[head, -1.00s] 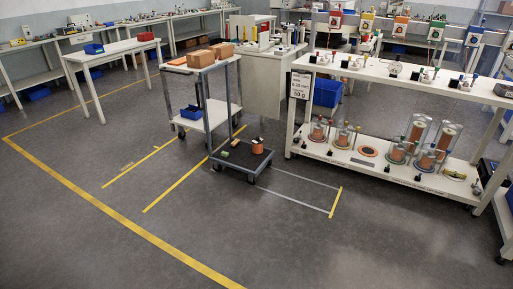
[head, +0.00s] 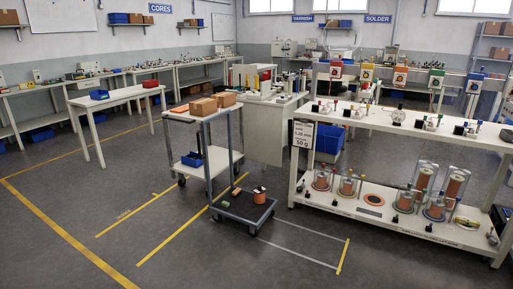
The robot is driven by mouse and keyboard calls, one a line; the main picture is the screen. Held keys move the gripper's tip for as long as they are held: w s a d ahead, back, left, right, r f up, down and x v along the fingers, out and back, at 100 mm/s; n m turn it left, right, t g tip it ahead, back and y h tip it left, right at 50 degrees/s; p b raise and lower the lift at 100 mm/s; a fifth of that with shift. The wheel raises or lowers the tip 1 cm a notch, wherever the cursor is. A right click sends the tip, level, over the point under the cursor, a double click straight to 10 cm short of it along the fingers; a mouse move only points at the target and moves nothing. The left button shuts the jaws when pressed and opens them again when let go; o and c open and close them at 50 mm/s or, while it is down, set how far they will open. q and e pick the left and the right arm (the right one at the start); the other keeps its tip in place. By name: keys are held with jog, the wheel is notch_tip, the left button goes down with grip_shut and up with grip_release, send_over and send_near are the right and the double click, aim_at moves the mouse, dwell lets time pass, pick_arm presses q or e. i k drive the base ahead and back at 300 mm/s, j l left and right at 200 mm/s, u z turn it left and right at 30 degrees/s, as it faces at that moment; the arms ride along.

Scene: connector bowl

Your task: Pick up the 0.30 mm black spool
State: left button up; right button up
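I cannot single out a black spool marked 0.30 mm; no spool label is readable. Copper-coloured spools, several under clear covers, stand on the lower shelf of the right-hand white bench (head: 400,122). Among them are a spool with a red top (head: 321,181), one with a yellow top (head: 347,185) and one with a blue top (head: 436,208). Taller covered spools (head: 455,186) stand behind at the right. Another copper-coloured spool (head: 259,197) with a dark top sits on the low dark dolly (head: 235,218). Neither of my grippers is in view.
A sign (head: 302,136) reading 50 g hangs at the bench's left end. A grey cart (head: 203,112) with cardboard boxes stands behind the dolly. A white table (head: 120,98) stands at the left. The floor in front (head: 200,260) is clear, with yellow and white lines.

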aim_at(260, 191)
jog(key=i, duration=2)
jog(key=j+u, duration=0.05)
jog(key=j, duration=0.05)
